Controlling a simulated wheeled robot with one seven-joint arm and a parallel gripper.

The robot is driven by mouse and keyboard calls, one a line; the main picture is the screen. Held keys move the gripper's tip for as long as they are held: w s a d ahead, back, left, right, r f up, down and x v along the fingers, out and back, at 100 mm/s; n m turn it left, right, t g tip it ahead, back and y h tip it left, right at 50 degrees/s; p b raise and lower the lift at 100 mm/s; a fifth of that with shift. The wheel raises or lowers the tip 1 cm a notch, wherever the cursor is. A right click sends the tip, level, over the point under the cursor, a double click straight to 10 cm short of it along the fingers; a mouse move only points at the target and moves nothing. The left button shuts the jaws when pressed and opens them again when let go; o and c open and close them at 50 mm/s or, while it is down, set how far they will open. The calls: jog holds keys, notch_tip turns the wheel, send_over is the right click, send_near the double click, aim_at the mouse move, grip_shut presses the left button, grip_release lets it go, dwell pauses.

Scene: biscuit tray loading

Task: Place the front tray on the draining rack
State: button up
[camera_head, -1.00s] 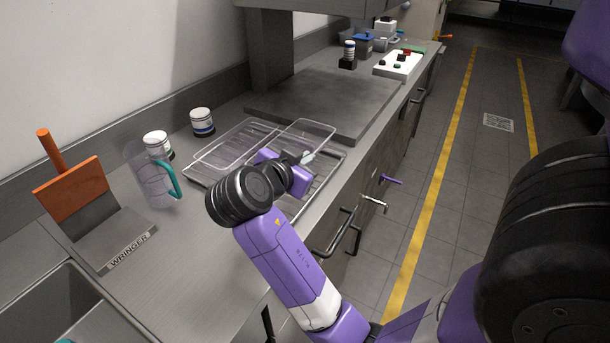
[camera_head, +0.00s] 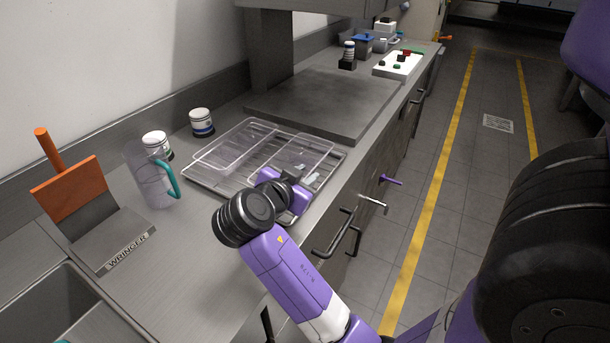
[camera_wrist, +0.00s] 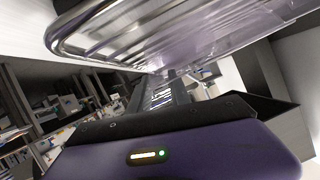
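The draining rack (camera_head: 222,192) is a low wire rack with a metal rim on the counter. The front tray (camera_head: 296,152) is clear and shallow; it lies nearly flat over the right part of the rack. Whether its whole underside touches the wires cannot be told. Another clear tray (camera_head: 228,150) lies beside it on the rack's left part. My gripper (camera_head: 305,173) is at the front tray's near right edge and appears shut on it; the wrist partly hides the fingers. In the wrist view, clear tray and metal rim fill the top, above my gripper (camera_wrist: 165,92).
A clear jug (camera_head: 150,182) with a teal handle and two white jars (camera_head: 202,122) stand left of the rack. A wringer (camera_head: 110,240) is nearer, beside the sink. A raised grey slab (camera_head: 325,103) lies behind the rack. Drawer handles (camera_head: 335,232) stick out below the counter edge.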

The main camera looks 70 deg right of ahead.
jog(key=shift+r, duration=0.1)
jog(key=shift+r, duration=0.2)
jog(key=v, duration=1.2)
jog(key=shift+f, duration=0.2)
jog(key=shift+s, duration=0.1)
